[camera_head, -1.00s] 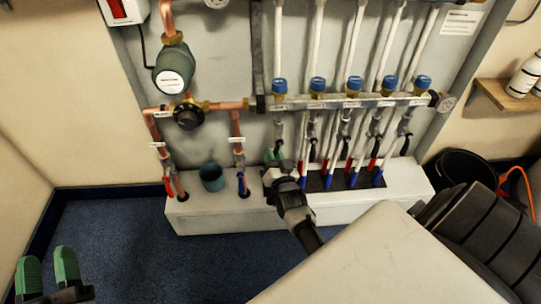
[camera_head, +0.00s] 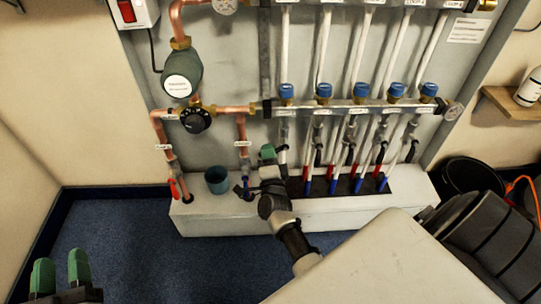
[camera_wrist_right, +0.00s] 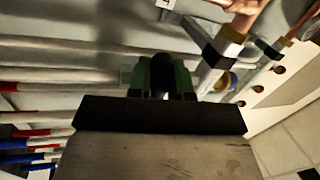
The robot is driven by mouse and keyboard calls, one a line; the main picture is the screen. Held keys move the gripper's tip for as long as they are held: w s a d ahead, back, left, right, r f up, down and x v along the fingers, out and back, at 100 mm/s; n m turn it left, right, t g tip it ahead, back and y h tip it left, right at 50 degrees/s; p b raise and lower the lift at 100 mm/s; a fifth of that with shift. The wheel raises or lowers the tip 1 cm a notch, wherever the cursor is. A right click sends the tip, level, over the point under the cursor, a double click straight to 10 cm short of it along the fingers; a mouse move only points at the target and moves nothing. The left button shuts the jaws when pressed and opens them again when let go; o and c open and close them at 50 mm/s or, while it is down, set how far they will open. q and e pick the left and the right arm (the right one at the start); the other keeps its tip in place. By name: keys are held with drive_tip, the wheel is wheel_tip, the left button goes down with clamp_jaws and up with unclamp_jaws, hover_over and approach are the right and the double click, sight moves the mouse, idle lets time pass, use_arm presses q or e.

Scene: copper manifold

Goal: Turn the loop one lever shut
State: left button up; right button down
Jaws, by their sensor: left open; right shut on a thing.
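My right gripper (camera_head: 268,153), with green fingertips, is at the lower end of the leftmost white loop pipe (camera_head: 284,138), below the manifold bar. In the right wrist view its green fingers (camera_wrist_right: 165,77) are shut on a dark, rounded piece (camera_wrist_right: 163,66), which I take to be the loop one lever. In the head view the gripper hides that lever, so its exact angle cannot be told. My left gripper (camera_head: 61,275) is at the bottom left, open and empty, far from the manifold.
Black levers (camera_head: 318,157) hang on the other loops to the right, close to my right gripper. A teal cup (camera_head: 217,180) stands on the white ledge (camera_head: 230,222) to the left. A black bucket (camera_head: 472,176) stands at right.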

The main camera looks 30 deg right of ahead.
use_arm(q)
drive_tip(key=shift+w+f, duration=0.1)
drive_tip(key=shift+f, duration=0.1)
use_arm(e)
drive_tip(key=shift+r+m+g+h, duration=0.15)
drive_tip(key=shift+r+m+h, duration=0.15)
drive_tip(key=shift+m, duration=0.6)
drive_tip(key=shift+r+m+g+h, duration=0.2)
drive_tip(key=shift+r+m, duration=0.15)
drive_tip(key=shift+m, duration=0.55)
drive_tip(key=shift+w+r, duration=0.1)
drive_tip(key=shift+r, duration=0.05)
drive_tip(key=c, duration=1)
unclamp_jaws()
drive_tip(key=shift+c, duration=0.2)
use_arm(q)
drive_tip(key=f+g, duration=0.1)
drive_tip(key=f+g+p, duration=0.1)
drive_tip(key=f+g, duration=0.1)
drive_tip(key=a+f+g+y, duration=0.1)
drive_tip(key=shift+s+f+p, duration=0.3)
drive_tip(key=shift+s, duration=0.1)
use_arm(e)
drive_tip(key=v, duration=1.1)
drive_tip(key=shift+w, duration=0.1)
